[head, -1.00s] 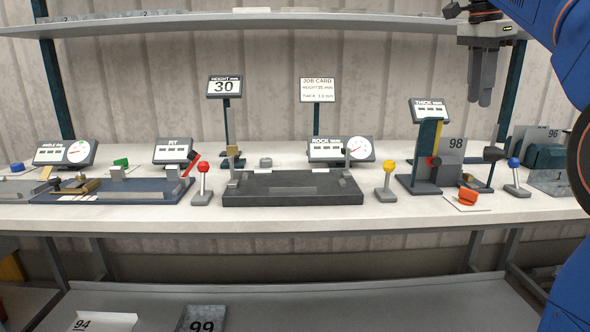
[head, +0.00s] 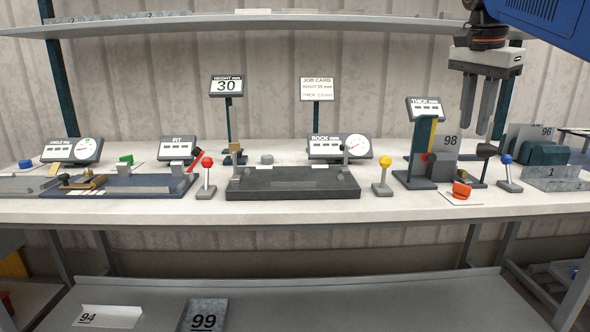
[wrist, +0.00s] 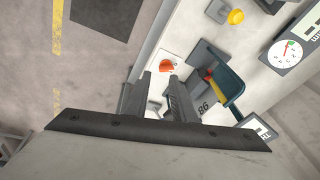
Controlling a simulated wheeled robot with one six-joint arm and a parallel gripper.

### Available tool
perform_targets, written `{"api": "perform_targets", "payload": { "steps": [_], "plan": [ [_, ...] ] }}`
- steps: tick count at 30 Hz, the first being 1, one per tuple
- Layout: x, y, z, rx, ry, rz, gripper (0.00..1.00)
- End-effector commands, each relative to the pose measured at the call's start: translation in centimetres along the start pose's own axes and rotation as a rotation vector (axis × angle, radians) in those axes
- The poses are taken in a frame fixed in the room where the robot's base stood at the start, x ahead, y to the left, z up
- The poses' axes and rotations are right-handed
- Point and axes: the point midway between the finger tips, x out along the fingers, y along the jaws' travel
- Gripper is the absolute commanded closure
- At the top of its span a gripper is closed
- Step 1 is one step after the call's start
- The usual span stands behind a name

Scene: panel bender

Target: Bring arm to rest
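My gripper (head: 482,118) hangs at the upper right of the head view, fingers pointing down, in front of the back wall and above the right part of the bench. Its dark fingers stand apart with nothing seen between them. In the wrist view the fingers (wrist: 158,82) also show a gap. Beyond them lie the orange-red piece (wrist: 166,64) and the plate marked 98 (wrist: 202,106). My blue arm reaches in from the upper right of the head view. Its other links are out of view.
The white bench (head: 300,208) carries gauges, displays and knobbed levers. The thickness stand (head: 421,150), black-knobbed lever (head: 487,151) and blue-knobbed lever (head: 507,171) stand below my gripper. An upper shelf (head: 300,24) runs behind. Plates marked 94 (head: 110,316) and 99 (head: 205,314) lie on the lower shelf.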

Motion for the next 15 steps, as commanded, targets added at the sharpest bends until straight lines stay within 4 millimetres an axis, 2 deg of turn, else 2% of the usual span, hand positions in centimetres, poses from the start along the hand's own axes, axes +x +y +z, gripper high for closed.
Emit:
{"api": "perform_targets", "payload": {
  "steps": [8,15],
  "plan": [
    [5.7,5.0,6.3,-0.319,0.002,-0.070,0.77],
    [12.3,10.1,12.1,-0.601,0.019,-0.138,0.77]
  ]
}}
